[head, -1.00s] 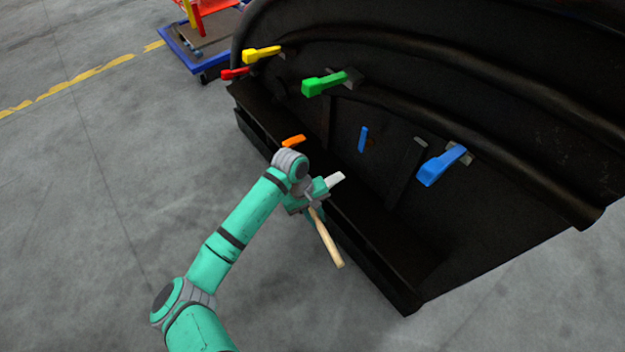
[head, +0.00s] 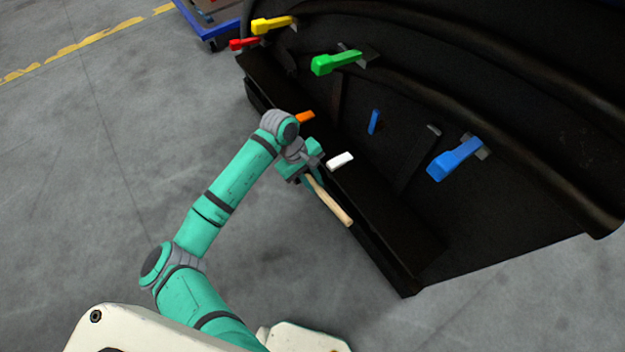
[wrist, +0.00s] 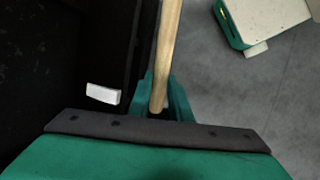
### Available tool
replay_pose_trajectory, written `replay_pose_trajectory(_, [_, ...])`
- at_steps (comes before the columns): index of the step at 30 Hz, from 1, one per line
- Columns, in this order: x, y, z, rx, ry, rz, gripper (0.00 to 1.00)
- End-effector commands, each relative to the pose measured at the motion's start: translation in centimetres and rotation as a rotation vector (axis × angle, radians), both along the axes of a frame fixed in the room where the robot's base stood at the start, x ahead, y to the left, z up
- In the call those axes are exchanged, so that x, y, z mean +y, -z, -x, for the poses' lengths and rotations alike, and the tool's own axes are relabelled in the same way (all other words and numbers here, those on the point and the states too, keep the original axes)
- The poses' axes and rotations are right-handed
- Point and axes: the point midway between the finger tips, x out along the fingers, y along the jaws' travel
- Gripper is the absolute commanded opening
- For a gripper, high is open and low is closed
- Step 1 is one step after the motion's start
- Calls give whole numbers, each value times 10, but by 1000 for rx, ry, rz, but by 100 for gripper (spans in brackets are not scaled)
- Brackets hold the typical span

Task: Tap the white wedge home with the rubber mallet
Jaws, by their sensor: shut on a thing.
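The white wedge (head: 340,160) sits at the dark nosecone's lower ledge in the head view, just right of my gripper. It also shows in the wrist view (wrist: 103,93), left of the fingers and apart from them. My gripper (head: 309,179) is shut on the pale wooden handle of the mallet (head: 332,203). In the wrist view the handle (wrist: 168,50) runs up out of the picture from between the teal fingers (wrist: 164,108). I cannot make out the mallet's head in either view. How deep the wedge is seated cannot be told.
The black nosecone (head: 540,190) fills the right side. Blue (head: 457,158), green (head: 338,62), yellow (head: 272,25) and red (head: 243,44) handles stick out of it. Smaller orange (head: 306,117) and blue (head: 374,122) pieces show too. Grey floor at left is clear; a blue cart (head: 210,30) stands behind.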

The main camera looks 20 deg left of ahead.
Motion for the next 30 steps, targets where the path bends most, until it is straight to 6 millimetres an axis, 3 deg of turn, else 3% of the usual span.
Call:
replay_pose_trajectory(17, [-10,46,-12,1,0,-1,0])
replay_pose_trajectory(30, [-18,54,-24,-1,0,0,0])
